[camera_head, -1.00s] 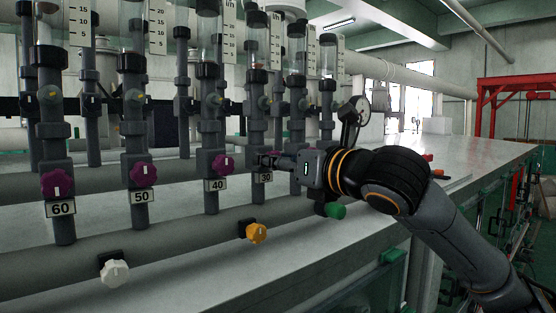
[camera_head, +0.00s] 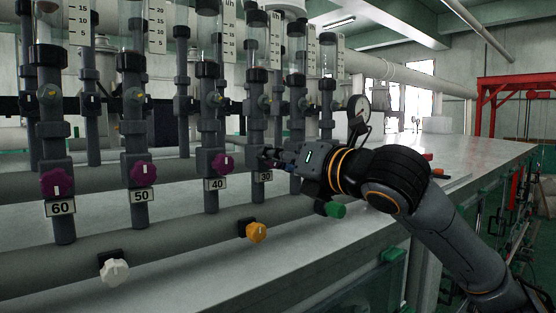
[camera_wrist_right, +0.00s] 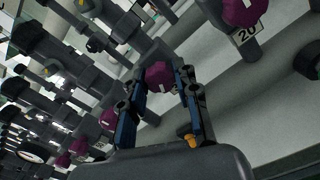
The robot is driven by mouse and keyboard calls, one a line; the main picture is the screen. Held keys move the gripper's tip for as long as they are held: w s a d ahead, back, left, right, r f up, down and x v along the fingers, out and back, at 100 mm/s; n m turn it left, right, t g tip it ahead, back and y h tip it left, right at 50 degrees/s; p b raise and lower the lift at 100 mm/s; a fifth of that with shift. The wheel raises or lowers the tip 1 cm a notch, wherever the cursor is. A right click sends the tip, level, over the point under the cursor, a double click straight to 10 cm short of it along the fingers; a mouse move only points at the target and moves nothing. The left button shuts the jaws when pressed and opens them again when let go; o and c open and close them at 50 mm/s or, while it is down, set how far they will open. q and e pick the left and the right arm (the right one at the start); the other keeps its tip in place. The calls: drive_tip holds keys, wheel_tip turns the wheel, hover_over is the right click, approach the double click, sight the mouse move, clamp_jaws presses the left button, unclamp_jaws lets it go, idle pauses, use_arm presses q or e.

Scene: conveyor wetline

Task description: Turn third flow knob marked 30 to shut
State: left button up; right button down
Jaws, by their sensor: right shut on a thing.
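The knob marked 30 is a purple lobed knob (camera_wrist_right: 160,73) on a dark grey pipe, seen in the right wrist view between my fingertips. In the head view it is hidden by my gripper; its 30 label (camera_head: 263,177) shows just below. My right gripper (camera_head: 268,155) reaches in from the right. In the right wrist view its two blue-and-black fingers (camera_wrist_right: 159,84) are shut on the knob's sides. A pale mark shows on the knob, but its exact angle is hard to read. My left gripper is not in view.
Purple knobs marked 40 (camera_head: 222,164), 50 (camera_head: 143,173) and 60 (camera_head: 57,182) stand left of my gripper. The knob marked 20 (camera_wrist_right: 245,10) is nearby. An orange knob (camera_head: 256,232) and a white knob (camera_head: 115,272) sit on the lower pipe. A green knob (camera_head: 334,210) is below my wrist.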

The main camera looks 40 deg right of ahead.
drive_tip(key=m, duration=3)
drive_tip(key=shift+m, duration=0.3)
drive_tip(key=c, duration=1)
unclamp_jaws()
